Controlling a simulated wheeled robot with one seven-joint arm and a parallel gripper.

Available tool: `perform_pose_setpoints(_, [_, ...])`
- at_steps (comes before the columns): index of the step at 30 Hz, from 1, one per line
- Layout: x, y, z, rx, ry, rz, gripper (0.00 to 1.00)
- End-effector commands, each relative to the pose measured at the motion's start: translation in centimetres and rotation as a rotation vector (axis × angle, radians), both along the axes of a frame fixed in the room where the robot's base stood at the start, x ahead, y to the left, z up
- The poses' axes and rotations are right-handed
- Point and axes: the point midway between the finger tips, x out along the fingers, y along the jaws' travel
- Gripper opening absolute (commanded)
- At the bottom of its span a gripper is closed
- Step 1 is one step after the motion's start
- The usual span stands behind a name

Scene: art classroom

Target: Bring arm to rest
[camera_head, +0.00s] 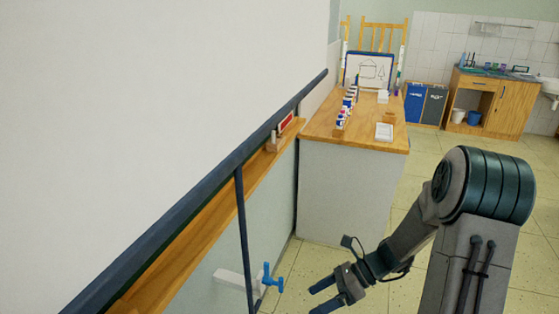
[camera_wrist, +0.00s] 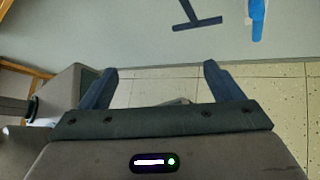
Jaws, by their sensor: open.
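My gripper (camera_head: 325,294) is low at the bottom middle of the head view, at the end of my bent arm, above the tiled floor. Its two dark fingers stand apart with nothing between them. In the wrist view my gripper (camera_wrist: 160,80) also shows open and empty, with the wall and floor beyond the fingertips.
A large whiteboard (camera_head: 190,90) with a wooden ledge (camera_head: 190,228) fills the left. A wood-topped counter (camera_head: 345,135) holds several bottles (camera_head: 348,105). Tiled floor (camera_head: 415,180) lies open at right.

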Motion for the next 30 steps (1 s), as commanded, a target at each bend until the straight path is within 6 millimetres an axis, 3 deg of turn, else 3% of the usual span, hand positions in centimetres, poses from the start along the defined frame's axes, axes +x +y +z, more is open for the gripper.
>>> perform_pose_setpoints(1, [-0.7, 0.1, 1.5, -0.044, -0.071, 0.07, 0.87])
perform_pose_setpoints(18, [-7.9, -2.1, 12.4, -0.446, -0.814, 0.963, 0.87])
perform_pose_setpoints(30, [-11.3, -4.5, 18.8, -0.667, -1.186, 1.562, 0.87])
